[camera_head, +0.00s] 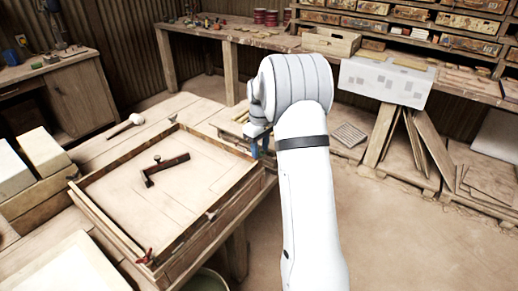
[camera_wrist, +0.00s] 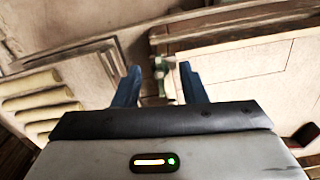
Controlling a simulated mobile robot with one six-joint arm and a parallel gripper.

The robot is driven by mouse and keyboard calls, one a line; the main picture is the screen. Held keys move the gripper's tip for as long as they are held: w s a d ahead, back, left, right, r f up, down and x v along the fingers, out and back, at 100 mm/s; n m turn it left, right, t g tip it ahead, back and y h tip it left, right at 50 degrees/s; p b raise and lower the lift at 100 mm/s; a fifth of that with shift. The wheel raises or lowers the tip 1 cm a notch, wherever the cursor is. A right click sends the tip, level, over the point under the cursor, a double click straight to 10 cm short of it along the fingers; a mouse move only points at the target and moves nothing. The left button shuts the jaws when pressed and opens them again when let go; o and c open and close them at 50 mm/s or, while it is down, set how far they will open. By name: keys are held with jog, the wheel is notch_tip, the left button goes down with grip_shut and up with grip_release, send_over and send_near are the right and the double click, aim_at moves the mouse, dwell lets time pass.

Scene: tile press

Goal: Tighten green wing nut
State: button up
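My gripper (camera_wrist: 160,70) shows two blue fingers in the wrist view, spread apart with a gap between them. A small greenish fitting (camera_wrist: 160,75), which looks like the green wing nut, sits at the corner of the wooden frame (camera_wrist: 185,34), between the fingers and nearer the right one. I cannot tell whether a finger touches it. In the head view, the blue fingers (camera_head: 262,142) are at the right corner of the wooden frame (camera_head: 84,200), and my arm and gripper hide the green wing nut. A red wing nut (camera_head: 146,257) is at the frame's near corner.
A dark angled bracket (camera_head: 165,168) lies on the panel inside the frame. A mallet (camera_head: 125,126) and pale blocks (camera_head: 42,151) are on the bench at left. Beige rolls (camera_wrist: 40,100) lie left of my fingers. Floor is open at right.

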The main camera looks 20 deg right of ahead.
jog(key=shift+f, duration=0.25)
grip_shut()
jog(key=shift+a, duration=0.15)
